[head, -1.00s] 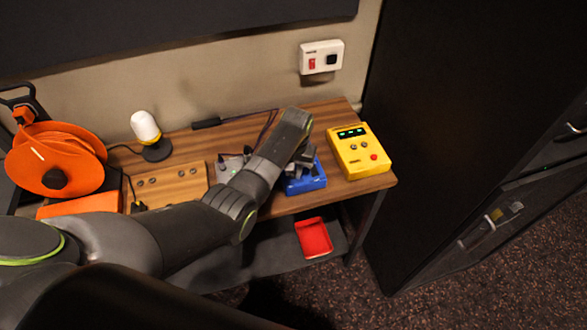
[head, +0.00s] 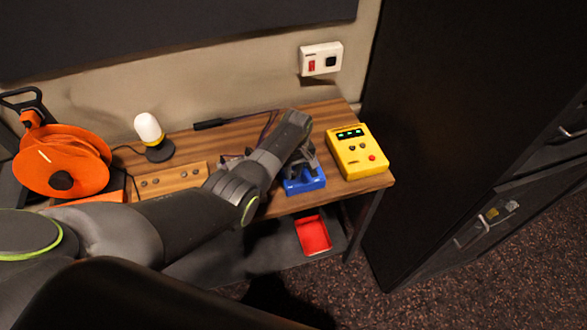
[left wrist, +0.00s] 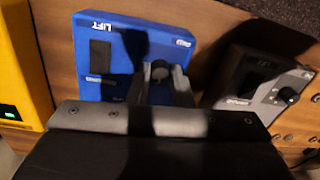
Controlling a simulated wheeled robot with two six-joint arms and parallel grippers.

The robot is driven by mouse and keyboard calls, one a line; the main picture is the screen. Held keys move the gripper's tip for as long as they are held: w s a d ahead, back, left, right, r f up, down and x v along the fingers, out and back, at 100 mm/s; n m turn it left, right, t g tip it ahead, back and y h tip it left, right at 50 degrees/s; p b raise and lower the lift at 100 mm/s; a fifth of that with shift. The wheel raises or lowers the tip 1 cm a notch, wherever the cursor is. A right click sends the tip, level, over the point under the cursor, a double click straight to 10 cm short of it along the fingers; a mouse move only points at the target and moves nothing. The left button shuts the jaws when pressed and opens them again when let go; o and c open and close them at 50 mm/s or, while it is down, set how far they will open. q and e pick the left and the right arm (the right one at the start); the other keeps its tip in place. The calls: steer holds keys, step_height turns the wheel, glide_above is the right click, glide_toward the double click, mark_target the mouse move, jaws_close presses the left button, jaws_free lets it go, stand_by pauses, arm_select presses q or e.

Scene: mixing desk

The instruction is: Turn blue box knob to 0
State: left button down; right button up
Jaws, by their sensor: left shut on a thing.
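The blue box (head: 305,182) stands on the wooden desk near its front right edge. In the left wrist view the blue box (left wrist: 107,75) shows a LIFT label and a dark rectangular panel. My left gripper (head: 306,158) is over the blue box, its fingers pointing down at it. In the left wrist view my left gripper (left wrist: 160,75) is shut on the dark knob (left wrist: 160,70) of the blue box. The knob's pointer and scale are mostly hidden by the fingers, so I cannot read its setting. My right gripper is not in view.
A yellow box (head: 357,152) with green displays stands close right of the blue box. A grey box (left wrist: 265,90) with a knob is on its other side. A wooden panel, a white lamp (head: 149,130) and an orange reel (head: 62,160) are left. A red tray (head: 313,236) lies below.

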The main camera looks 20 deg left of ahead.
arm_select(q)
steer(key=shift+n, duration=0.4)
steer(key=c, duration=1.3)
jaws_free()
step_height(320, 180, up, 18)
steer(key=shift+w+d+f, duration=0.2)
steer(key=shift+w+d, duration=0.05)
steer(key=shift+w, duration=0.05)
steer(key=shift+f, duration=0.1)
